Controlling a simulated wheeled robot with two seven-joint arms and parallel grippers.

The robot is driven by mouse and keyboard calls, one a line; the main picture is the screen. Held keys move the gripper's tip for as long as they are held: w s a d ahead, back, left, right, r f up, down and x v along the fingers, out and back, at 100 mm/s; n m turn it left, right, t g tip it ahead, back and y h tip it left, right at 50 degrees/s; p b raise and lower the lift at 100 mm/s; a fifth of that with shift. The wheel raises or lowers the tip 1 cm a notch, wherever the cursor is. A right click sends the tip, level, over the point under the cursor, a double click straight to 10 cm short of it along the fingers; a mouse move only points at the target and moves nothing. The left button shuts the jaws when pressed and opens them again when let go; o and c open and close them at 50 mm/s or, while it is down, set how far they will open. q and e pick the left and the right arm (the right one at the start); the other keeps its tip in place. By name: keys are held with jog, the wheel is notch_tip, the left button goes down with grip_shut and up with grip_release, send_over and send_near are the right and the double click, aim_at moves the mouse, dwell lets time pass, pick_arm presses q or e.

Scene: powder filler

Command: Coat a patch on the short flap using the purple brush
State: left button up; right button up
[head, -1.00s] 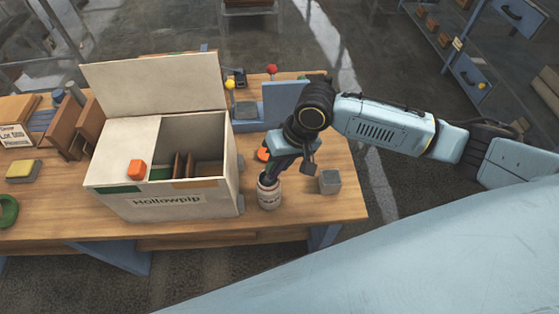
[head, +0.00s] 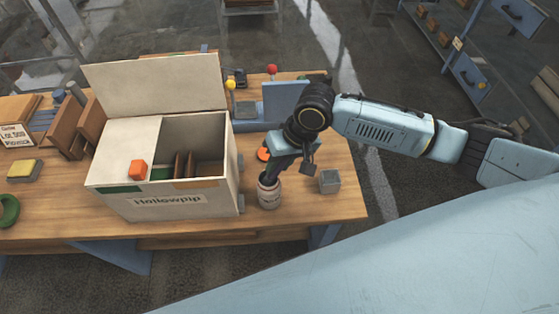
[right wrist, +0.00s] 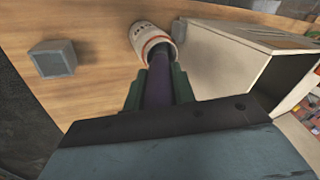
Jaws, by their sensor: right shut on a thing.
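My right gripper (head: 270,175) is over the jar and is shut on the purple brush. The brush (right wrist: 157,90) shows as a purple handle between the dark fingers in the right wrist view, and its far end goes into the mouth of the white jar (right wrist: 145,33), where its bristles are hidden. In the head view the jar (head: 269,195) stands on the table right of the Hollowpip box (head: 180,208). The box has a large pale flap (head: 155,85) raised at the back and a flat panel (head: 125,145) over its left part. My left gripper is not in view.
A grey cube (head: 329,181) stands right of the jar. A blue stand (head: 285,102) is behind my right gripper. A yellow-topped block (head: 24,171) and green ring (head: 8,210) lie at the left.

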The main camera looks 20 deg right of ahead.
jog(key=shift+s+f+p, duration=0.2)
jog(key=shift+f+p, duration=0.05)
jog(key=shift+p, duration=0.05)
dwell(1.3)
jog(key=r+p, duration=0.2)
jog(key=p, duration=0.1)
jog(key=r+p, duration=0.3)
jog(key=shift+w+r+p, duration=0.2)
jog(key=shift+r+p, duration=0.05)
jog(key=shift+p, duration=0.05)
jog(key=shift+r, duration=0.9)
